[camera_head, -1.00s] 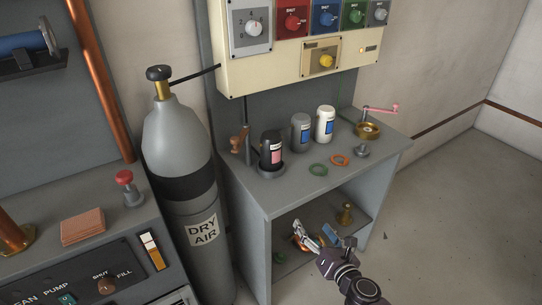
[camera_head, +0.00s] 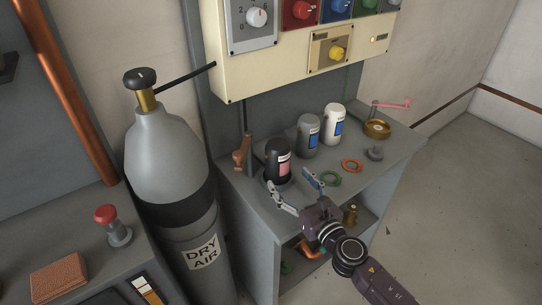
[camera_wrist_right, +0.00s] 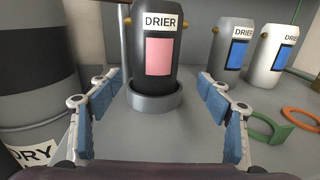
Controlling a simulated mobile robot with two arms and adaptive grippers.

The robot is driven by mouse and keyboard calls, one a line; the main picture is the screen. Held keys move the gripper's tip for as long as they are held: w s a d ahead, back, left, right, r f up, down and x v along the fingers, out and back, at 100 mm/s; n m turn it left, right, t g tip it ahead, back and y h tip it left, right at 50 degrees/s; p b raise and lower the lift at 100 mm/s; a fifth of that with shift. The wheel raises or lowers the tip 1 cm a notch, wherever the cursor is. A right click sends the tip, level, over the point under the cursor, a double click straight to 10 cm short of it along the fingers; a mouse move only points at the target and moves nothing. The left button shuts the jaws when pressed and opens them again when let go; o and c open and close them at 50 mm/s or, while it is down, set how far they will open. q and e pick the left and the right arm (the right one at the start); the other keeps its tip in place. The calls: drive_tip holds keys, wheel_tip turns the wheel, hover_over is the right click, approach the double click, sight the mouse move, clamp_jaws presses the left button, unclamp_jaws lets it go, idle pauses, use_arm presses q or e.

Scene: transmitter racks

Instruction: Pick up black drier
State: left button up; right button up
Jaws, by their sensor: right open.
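The black drier (camera_head: 279,158) is a dark canister with a pink label, upright at the left of the grey bench top. In the right wrist view the black drier (camera_wrist_right: 157,50) stands in a round grey holder (camera_wrist_right: 156,97), centred ahead between the fingers. My right gripper (camera_head: 293,188) is open and empty, in front of the drier at about its base height. Its blue-padded fingers (camera_wrist_right: 155,110) are spread to either side and appear short of the drier. My left gripper is not in view.
A grey drier (camera_head: 307,133) and a white drier (camera_head: 333,124) stand to the right. A green ring (camera_head: 330,179), an orange ring (camera_head: 351,166) and a brass part (camera_head: 376,128) lie on the bench. A brown-handled valve (camera_head: 242,153) and the dry air cylinder (camera_head: 168,160) are at left.

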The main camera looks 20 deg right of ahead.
sight(277, 166)
drive_tip(key=shift+w+a+r, duration=0.1)
drive_tip(key=shift+w+r, duration=0.05)
drive_tip(key=shift+w, duration=0.2)
drive_tip(key=shift+w+a+r+p, duration=0.15)
drive_tip(key=shift+w+a+p, duration=0.05)
drive_tip(key=shift+w, duration=0.25)
drive_tip(key=shift+w+a+r+p, duration=0.15)
drive_tip(key=shift+w+p, duration=0.05)
drive_tip(key=shift+w, duration=0.2)
drive_tip(key=w, duration=0.2)
drive_tip(key=w+a, duration=0.1)
drive_tip(key=w, duration=0.1)
drive_tip(key=shift+a+f, duration=0.1)
drive_tip(key=shift+f, duration=0.05)
drive_tip(key=c, duration=1.3)
drive_tip(key=shift+c, duration=1.3)
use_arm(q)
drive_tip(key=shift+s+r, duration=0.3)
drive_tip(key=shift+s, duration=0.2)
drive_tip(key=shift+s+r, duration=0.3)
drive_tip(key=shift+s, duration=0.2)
use_arm(e)
drive_tip(key=shift+c, duration=0.7)
drive_tip(key=shift+r, duration=0.2)
